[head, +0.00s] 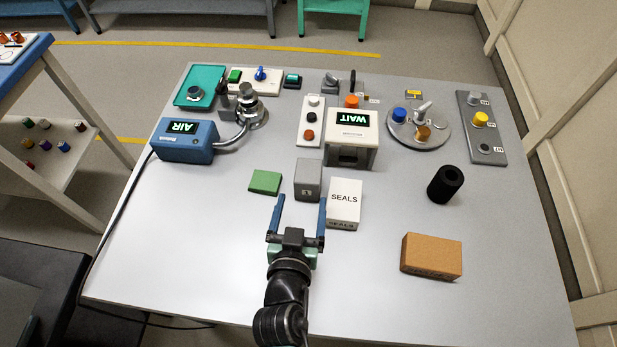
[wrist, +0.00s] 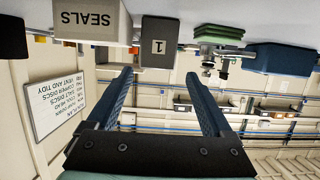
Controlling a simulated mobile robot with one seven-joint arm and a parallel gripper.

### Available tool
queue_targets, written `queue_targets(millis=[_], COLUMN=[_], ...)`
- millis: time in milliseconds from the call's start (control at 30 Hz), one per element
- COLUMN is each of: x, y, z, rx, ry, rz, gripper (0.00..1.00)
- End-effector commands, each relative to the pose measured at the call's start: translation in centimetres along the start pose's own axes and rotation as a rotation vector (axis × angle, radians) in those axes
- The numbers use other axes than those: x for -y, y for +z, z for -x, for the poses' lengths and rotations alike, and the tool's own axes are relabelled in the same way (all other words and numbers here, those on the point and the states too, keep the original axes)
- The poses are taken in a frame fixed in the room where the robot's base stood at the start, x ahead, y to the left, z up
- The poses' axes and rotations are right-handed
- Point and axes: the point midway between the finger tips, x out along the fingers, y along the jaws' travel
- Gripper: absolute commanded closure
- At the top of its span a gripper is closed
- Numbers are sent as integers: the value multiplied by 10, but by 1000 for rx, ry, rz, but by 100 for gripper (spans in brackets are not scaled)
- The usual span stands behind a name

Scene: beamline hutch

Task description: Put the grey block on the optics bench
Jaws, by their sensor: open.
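The grey block (head: 308,180) stands upright on the grey table (head: 215,245), just left of the white SEALS box (head: 344,201). In the wrist view, which is upside down, the grey block (wrist: 158,47) carries a "1" and lies ahead, between the lines of the two fingers. My gripper (head: 301,203) is open and empty, with its blue fingertips just short of the block on the near side; it also shows in the wrist view (wrist: 160,82). No label tells which surface is the optics bench.
A green pad (head: 265,182) lies left of the block. The WAIT device (head: 351,138) stands behind and the AIR box (head: 185,141) back left. A black cylinder (head: 445,184) and an orange-brown brick (head: 431,256) are at the right. A blue-topped table (head: 28,62) stands at far left.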

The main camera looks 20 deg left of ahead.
Motion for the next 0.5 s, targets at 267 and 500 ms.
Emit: queue_targets(millis=[267, 500], x=[0, -1], y=[-2, -2], z=[-39, -51], rx=[-1, -1], ry=[1, 1], rz=[0, -1], gripper=[15, 15])
